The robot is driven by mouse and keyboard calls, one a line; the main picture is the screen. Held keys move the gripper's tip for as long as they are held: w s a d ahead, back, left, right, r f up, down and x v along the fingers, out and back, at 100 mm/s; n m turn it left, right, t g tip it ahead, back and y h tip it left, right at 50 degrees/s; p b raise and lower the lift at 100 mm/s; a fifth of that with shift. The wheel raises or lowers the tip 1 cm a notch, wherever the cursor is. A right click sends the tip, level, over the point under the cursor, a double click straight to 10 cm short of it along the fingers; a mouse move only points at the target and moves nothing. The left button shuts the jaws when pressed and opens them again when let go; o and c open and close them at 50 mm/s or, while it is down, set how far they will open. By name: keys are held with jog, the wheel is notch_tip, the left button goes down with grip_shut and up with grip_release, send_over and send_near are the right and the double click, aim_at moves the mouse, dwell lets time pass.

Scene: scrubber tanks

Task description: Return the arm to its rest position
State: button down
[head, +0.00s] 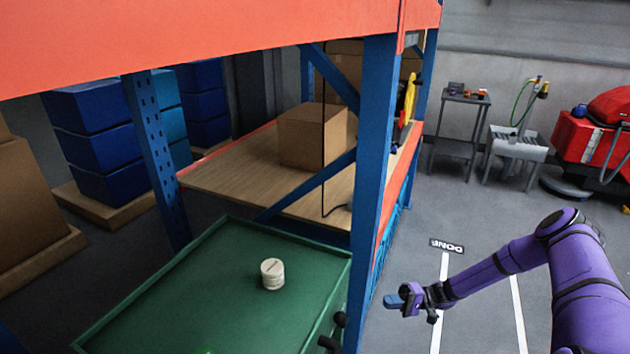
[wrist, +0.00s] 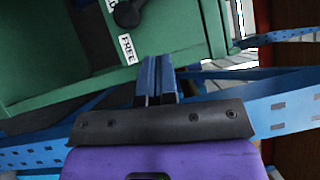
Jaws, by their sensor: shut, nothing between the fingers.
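My purple arm (head: 585,270) reaches in from the right in the head view. My gripper (head: 392,301) is at its end, just right of the blue rack post, above the grey floor. In the wrist view the blue fingers of my gripper (wrist: 156,75) are together with nothing between them. They point toward the side of a green bench (wrist: 190,40) with a "FREE" label (wrist: 128,49) and a black knob (wrist: 128,12). I cannot tell whether the fingers touch the bench.
A blue rack post (head: 372,170) and orange beams stand left of my gripper. A white round container (head: 272,273) stands on the green bench top (head: 190,310). A cardboard box (head: 312,137) sits on the wooden shelf. The floor right of the rack is open, with a "DONE" sign (head: 448,246).

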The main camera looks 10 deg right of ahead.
jog(key=s+r+n+g+h, duration=0.2)
jog(key=r+h, duration=0.5)
jog(key=r, duration=1.3)
jog(key=s+r+n+g+h, duration=0.15)
jog(key=r+h, duration=0.55)
jog(key=r, duration=1.2)
jog(key=s+a+r+t+h, duration=0.2)
jog(key=s+r+t+h, duration=0.15)
jog(key=s+r, duration=0.8)
jog(key=s+r+m+t+h, duration=0.1)
jog(key=s+r+t, duration=0.4)
jog(key=s, duration=0.8)
jog(key=shift+r+m, duration=0.55)
jog(key=shift+r, duration=0.9)
jog(key=shift+s, duration=0.1)
